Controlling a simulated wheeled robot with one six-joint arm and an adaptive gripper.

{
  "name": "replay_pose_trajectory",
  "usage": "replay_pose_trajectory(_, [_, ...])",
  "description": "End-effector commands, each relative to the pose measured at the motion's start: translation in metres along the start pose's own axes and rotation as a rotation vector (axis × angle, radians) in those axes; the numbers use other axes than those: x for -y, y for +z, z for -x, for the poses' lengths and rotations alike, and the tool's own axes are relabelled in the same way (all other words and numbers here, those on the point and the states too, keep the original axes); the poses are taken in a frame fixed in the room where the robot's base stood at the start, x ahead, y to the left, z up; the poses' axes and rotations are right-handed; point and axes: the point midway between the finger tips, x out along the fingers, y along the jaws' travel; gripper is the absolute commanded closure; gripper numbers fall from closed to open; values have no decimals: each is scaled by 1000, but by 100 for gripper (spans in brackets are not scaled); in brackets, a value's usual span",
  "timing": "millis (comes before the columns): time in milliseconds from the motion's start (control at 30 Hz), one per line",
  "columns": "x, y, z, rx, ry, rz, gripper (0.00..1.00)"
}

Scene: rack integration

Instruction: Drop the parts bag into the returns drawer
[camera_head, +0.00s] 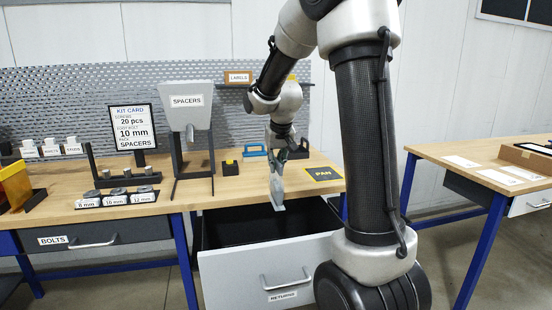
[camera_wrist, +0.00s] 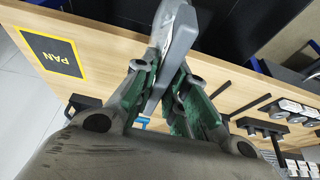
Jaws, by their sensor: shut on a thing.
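My gripper (camera_head: 277,160) points down over the front edge of the bench, near the open returns drawer. In the wrist view my gripper (camera_wrist: 168,85) has its green-padded fingers shut on a thin grey piece, which I take to be the parts bag (camera_wrist: 182,38). The bag (camera_head: 278,192) also shows below the fingers in the head view, its lower end over or near the drawer's back part. The returns drawer (camera_head: 237,273) is pulled out, with a grey front, a handle and a "RETURNS" label. Its dark inside looks empty where visible; my arm hides its right end.
A black "PAN" mat (camera_head: 323,174) lies right of my gripper. A spacers dispenser (camera_head: 187,102), a small black block (camera_head: 230,168) and labelled bolt holders (camera_head: 117,197) stand to the left. The bolts drawer (camera_head: 110,236) is shut. A second table (camera_head: 470,155) stands right.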

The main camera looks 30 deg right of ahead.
Motion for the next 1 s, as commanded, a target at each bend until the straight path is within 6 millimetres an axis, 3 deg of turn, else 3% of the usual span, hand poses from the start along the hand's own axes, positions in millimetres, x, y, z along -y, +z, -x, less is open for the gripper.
replay_pose_trajectory(400, [0,18,-43,3,1,1,100])
replay_pose_trajectory(800, [0,21,-50,1,0,0,100])
replay_pose_trajectory(833, [0,21,-50,1,0,0,82])
replay_pose_trajectory(933, [0,21,-50,1,0,0,64])
replay_pose_trajectory(1000, [0,21,-50,1,0,0,61])
